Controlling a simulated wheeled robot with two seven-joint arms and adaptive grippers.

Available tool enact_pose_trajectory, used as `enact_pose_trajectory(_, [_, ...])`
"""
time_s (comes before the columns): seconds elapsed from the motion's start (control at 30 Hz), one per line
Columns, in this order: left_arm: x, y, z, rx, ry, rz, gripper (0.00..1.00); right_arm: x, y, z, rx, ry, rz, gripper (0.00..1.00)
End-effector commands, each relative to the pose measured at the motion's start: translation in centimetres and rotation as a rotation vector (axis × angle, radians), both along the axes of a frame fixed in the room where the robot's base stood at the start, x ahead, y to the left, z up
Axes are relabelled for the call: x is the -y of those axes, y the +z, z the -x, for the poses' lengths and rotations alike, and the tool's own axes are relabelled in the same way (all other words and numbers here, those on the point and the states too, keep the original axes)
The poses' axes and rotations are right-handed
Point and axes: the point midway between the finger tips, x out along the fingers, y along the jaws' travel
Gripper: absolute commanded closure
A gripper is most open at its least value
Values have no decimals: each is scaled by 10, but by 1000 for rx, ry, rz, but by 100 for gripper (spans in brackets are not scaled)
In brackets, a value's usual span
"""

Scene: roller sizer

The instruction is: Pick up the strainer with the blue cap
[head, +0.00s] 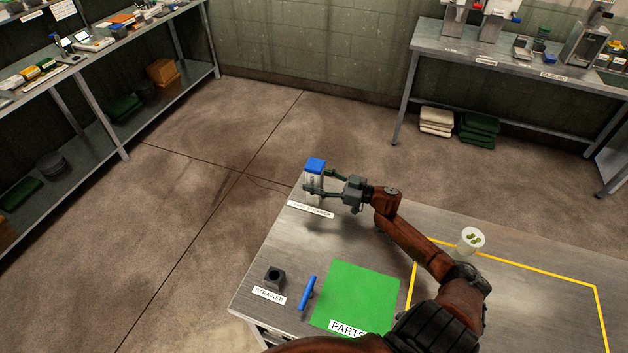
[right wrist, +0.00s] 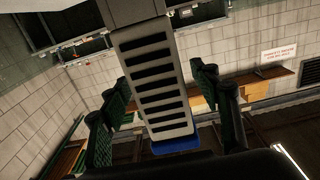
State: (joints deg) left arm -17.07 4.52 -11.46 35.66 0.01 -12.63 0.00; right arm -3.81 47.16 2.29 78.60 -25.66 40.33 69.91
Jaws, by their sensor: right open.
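The strainer with the blue cap (head: 314,184) stands upright at the far left corner of the table, behind a white label. Its blue cap (head: 315,165) is on top. My right gripper (head: 317,180) is open, with its fingers reaching to either side of the strainer's body below the cap. In the right wrist view the slotted grey strainer (right wrist: 153,75) shows between the two dark fingers (right wrist: 165,105), with the blue cap (right wrist: 177,145) at its lower end. Gaps show between fingers and strainer there. My left gripper is not in view.
Shelves and a bench stand well away.

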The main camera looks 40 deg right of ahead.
Motion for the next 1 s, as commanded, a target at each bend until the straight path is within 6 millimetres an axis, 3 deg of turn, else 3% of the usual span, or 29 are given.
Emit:
enact_pose_trajectory(0.1, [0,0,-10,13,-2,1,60,-2,0,-4,0,0,-1,44])
enact_pose_trajectory(0.27, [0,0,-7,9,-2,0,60,-2,0,-4,0,1,-1,44])
enact_pose_trajectory(0.57, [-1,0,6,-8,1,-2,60,-3,0,-4,0,2,0,65])
enact_pose_trajectory(1.0, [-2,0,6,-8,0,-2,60,-3,0,-4,0,2,0,94])
